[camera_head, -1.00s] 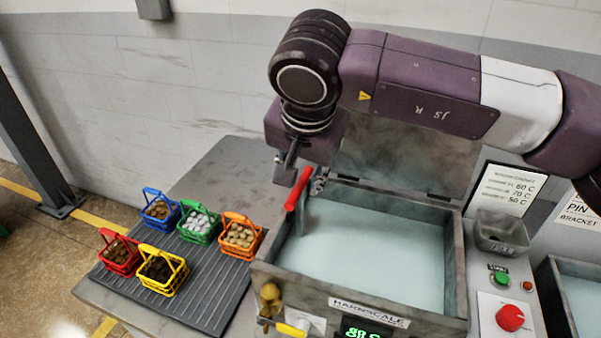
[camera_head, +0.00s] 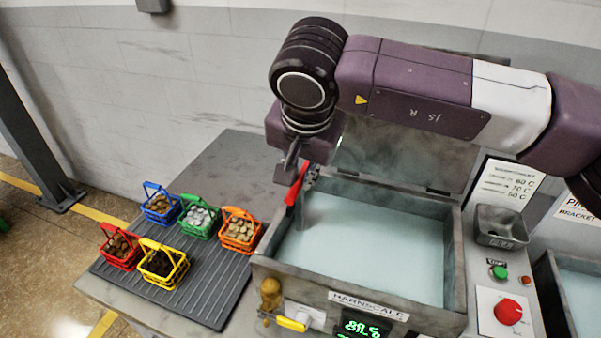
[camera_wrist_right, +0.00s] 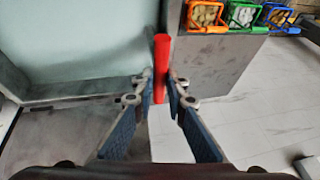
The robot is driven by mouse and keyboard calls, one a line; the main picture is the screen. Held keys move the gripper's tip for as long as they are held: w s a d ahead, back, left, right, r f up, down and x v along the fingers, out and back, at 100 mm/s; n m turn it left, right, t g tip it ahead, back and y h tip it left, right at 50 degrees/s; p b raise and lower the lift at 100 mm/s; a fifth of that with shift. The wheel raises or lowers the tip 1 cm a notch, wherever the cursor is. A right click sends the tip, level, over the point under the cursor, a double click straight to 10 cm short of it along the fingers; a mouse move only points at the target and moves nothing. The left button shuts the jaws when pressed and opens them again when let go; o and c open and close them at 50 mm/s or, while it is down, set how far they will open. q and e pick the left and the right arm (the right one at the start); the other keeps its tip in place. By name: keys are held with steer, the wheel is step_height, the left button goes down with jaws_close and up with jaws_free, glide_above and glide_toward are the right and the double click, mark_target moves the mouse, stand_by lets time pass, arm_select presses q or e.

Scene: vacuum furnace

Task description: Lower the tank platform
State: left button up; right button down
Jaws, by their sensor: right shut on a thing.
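A red lever handle (camera_head: 296,188) stands slanted at the back left corner of the open tank (camera_head: 262,262), which holds pale blue liquid. My right gripper (camera_head: 299,172) is at the handle's upper part, and its fingers are partly hidden in the head view. In the right wrist view, my right gripper (camera_wrist_right: 162,84) has its fingertips on both sides of the red handle (camera_wrist_right: 161,52), closed on it. A separate tank platform cannot be made out under the liquid. My left gripper is not in view.
Blue, green, orange, red and yellow baskets (camera_head: 164,264) of small parts stand on a ribbed grey mat (camera_head: 212,300) left of the tank. A grey bin (camera_head: 501,226), green button (camera_head: 499,272) and red knob (camera_head: 508,312) are to its right. The raised lid (camera_head: 400,155) is behind.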

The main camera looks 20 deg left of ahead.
mark_target(301, 194)
steer(key=shift+f, duration=0.1)
step_height(301, 194, down, 4)
steer(key=b, duration=0.3)
steer(key=shift+s+b, duration=0.1)
steer(key=shift+b, duration=0.3)
steer(key=shift+d+r, duration=0.1)
steer(key=shift+r, duration=0.1)
steer(key=c, duration=1.9)
jaws_free()
steer(key=shift+c, duration=0.2)
steer(key=shift+r, duration=0.2)
steer(key=v, duration=1.1)
steer(key=shift+r, duration=0.3)
